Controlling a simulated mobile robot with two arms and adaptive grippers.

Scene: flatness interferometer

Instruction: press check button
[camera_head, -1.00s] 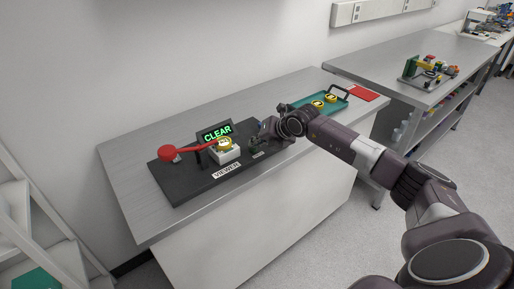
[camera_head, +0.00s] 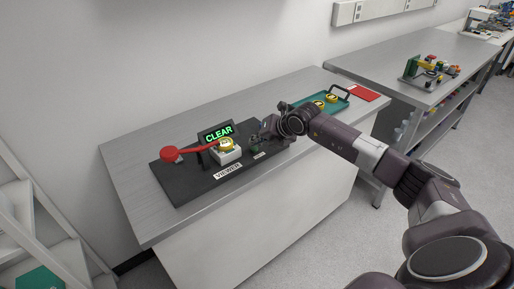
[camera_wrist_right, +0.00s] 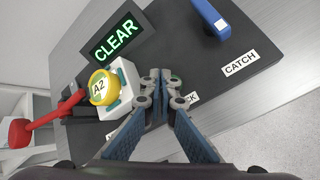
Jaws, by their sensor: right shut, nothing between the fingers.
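A dark fixture board (camera_head: 185,188) lies on the metal bench and bears a display (camera_head: 216,133) reading CLEAR in green. A small dark green button-like part (camera_head: 254,145) sits to the right of the white block, with a small label in front of it. In the right wrist view, a label ending in "CK" (camera_wrist_right: 190,98) shows partly behind the fingers. My right gripper (camera_wrist_right: 164,76) is shut and empty, its tips over the board beside the white block. The fingers hide the area behind the tips, so contact cannot be told. My left gripper is not in view.
A yellow piece marked A2 (camera_wrist_right: 99,87) sits on the white block (camera_wrist_right: 126,85), with a red-knobbed lever (camera_wrist_right: 20,132) beside it. A blue handle (camera_wrist_right: 210,18) stands near the CATCH label. A teal tray (camera_head: 340,109) with yellow pieces and a red mat (camera_head: 364,93) lie farther back.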

